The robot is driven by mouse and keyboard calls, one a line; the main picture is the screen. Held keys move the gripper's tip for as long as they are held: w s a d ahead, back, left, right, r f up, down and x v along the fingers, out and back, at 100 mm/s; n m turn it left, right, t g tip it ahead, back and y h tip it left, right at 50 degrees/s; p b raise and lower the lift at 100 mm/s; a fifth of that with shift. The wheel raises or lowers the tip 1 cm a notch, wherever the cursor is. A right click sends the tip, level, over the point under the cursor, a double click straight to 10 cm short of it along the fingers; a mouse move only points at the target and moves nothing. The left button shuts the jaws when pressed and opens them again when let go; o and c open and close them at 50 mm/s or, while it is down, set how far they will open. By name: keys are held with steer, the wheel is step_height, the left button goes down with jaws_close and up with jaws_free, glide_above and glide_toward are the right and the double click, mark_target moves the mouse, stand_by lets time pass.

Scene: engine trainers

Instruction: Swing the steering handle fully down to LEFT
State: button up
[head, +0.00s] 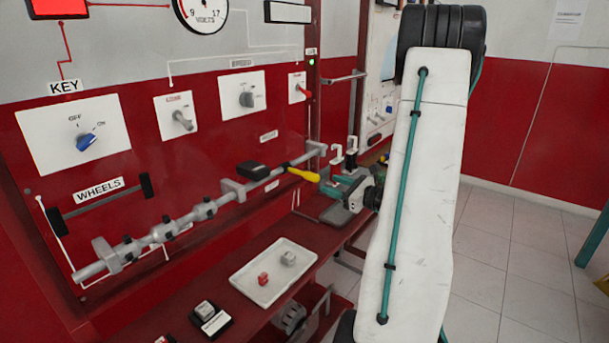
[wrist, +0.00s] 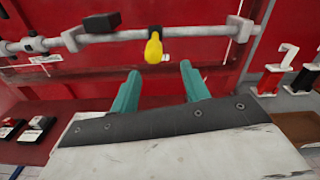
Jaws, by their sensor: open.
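The steering handle is a short yellow grip (head: 303,174) on a grey horizontal shaft (head: 205,209) along the red panel. It juts outward from the shaft, roughly level in the head view. It also shows in the wrist view (wrist: 154,48), beyond my fingertips and between them in the picture. My gripper (head: 332,185) is just right of the yellow grip in the head view. In the wrist view, its two teal fingers (wrist: 160,72) are apart with nothing between them. Small white labels sit above and below the handle, too small to read.
A black block (head: 252,170) sits by the shaft, left of the handle. Below is a red shelf with a white tray (head: 262,297) holding small parts. White and red hooked pieces (wrist: 272,78) stand at the right in the wrist view.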

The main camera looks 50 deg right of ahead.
mark_target(303, 174)
steer(key=w, duration=0.3)
steer(key=w+a, duration=0.1)
steer(key=w, duration=0.5)
steer(key=shift+a+r, duration=0.2)
steer(key=shift+a, duration=0.05)
